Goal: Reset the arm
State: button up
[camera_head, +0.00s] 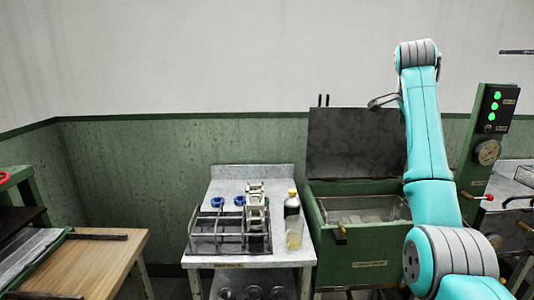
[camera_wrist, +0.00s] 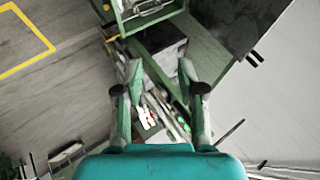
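My teal arm rises on the right of the head view, in front of the green basin (camera_head: 374,256), with its bend high against the wall. A dark part that looks like a finger of my gripper (camera_head: 383,101) shows left of the arm; the rest is hidden behind it. In the wrist view my gripper (camera_wrist: 159,72) has its two fingers spread apart with nothing held between them. It hangs in the air, and the green machinery below appears apart from it.
The basin's dark lid (camera_head: 352,143) stands raised. A control post (camera_head: 484,150) with green lights is close right of my arm. A grey table (camera_head: 250,173) holds a rack (camera_head: 205,243), blue rings and a yellow-capped bottle (camera_head: 293,222). A wooden table (camera_head: 95,262) stands at left.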

jog(key=a+f+n+t, duration=0.1)
jog(key=a+f+n, duration=0.15)
jog(key=f, duration=1.45)
jog(key=a+f+n+t, duration=0.1)
jog(key=a+f+n, duration=0.15)
jog(key=f, duration=1.45)
jog(key=s+a+f+n+t+y, duration=0.15)
jog(key=s+a+f, duration=0.25)
jog(key=s+f, duration=0.65)
jog(key=s+a+f+n+t, duration=0.1)
jog(key=s+a+f+n, duration=0.2)
jog(key=s+f, duration=0.8)
jog(key=s+a+f+n+t+y, duration=0.1)
jog(key=s+a+f+n, duration=0.1)
jog(key=s, duration=0.7)
jog(key=s+a+f+n, duration=0.1)
jog(key=s+a+f, duration=0.15)
jog(key=s, duration=0.65)
jog(key=s+a+f+n+t+y, duration=0.1)
jog(key=s+a+f+n, duration=0.15)
jog(key=s, duration=0.65)
jog(key=s+a+r+n+t, duration=0.1)
jog(key=s+r, duration=0.7)
jog(key=s, duration=0.3)
jog(key=s+r+n, duration=0.2)
jog(key=s+r, duration=0.6)
jog(key=s, duration=0.3)
jog(key=shift+a+r+t+y, duration=0.2)
jog(key=shift+a+t+y, duration=0.15)
jog(key=shift+a+y, duration=0.1)
